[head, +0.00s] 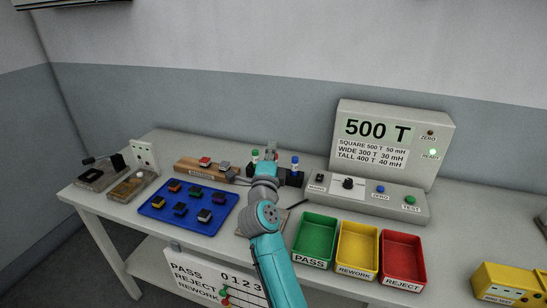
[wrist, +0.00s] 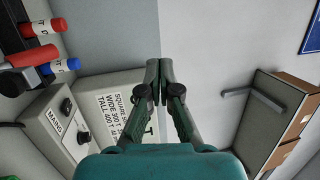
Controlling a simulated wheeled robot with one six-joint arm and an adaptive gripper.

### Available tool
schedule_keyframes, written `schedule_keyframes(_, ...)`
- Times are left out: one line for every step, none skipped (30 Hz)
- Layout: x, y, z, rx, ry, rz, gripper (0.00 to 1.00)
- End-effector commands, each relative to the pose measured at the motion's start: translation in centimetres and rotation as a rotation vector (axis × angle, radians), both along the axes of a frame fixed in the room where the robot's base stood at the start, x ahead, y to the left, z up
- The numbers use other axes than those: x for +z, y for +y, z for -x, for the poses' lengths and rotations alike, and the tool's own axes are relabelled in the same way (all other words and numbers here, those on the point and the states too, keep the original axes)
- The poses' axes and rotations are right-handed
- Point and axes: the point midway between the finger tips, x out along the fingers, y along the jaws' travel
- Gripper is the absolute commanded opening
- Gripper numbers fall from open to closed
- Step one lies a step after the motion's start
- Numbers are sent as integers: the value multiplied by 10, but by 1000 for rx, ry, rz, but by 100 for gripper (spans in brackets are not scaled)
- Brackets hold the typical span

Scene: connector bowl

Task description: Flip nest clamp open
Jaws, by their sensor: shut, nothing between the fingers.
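A dark fixture block (head: 292,179) stands on the bench just behind my wrist, with a green-topped post (head: 255,154) and a blue-topped post (head: 295,161) by it. In the wrist view, a red bar-like handle (wrist: 27,55) lies over a black part at the upper left, beside a red cap (wrist: 44,27) and a blue cap (wrist: 66,65). It looks like the nest clamp's lever, but its open or closed position cannot be told. My gripper (wrist: 159,66) is shut and empty, apart from the handle. In the head view my arm hides much of the nest.
The tester (head: 395,150) reads 500 T at the back right. Green (head: 314,222), yellow (head: 357,230) and red (head: 402,238) bins stand in front. A blue tray (head: 160,208) with several parts lies left, behind it a wooden rack (head: 190,169). A black-levered fixture (head: 98,178) stands far left.

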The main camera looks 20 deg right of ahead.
Motion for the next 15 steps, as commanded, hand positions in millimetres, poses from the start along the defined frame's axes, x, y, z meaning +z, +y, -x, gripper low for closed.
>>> schedule_keyframes(9,3,6,2,-4,-1,0)
schedule_keyframes(13,3,9,0,-4,-1,0)
schedule_keyframes(18,5,12,2,-4,-2,0)
schedule_keyframes(21,5,15,1,-3,0,0)
schedule_keyframes(24,6,17,1,-3,0,0)
schedule_keyframes(28,7,20,0,-3,-1,0)
schedule_keyframes(31,7,22,1,-3,-1,0)
schedule_keyframes(33,8,23,1,-3,-1,0)
schedule_keyframes(35,8,25,0,-2,0,0)
schedule_keyframes(37,8,26,0,-2,0,0)
schedule_keyframes(38,9,27,0,-2,1,0)
schedule_keyframes(39,9,28,0,-1,0,0)
schedule_keyframes(39,9,28,1,-1,0,0)
schedule_keyframes(40,9,28,1,-1,0,0)
schedule_keyframes(40,9,28,1,-1,0,0)
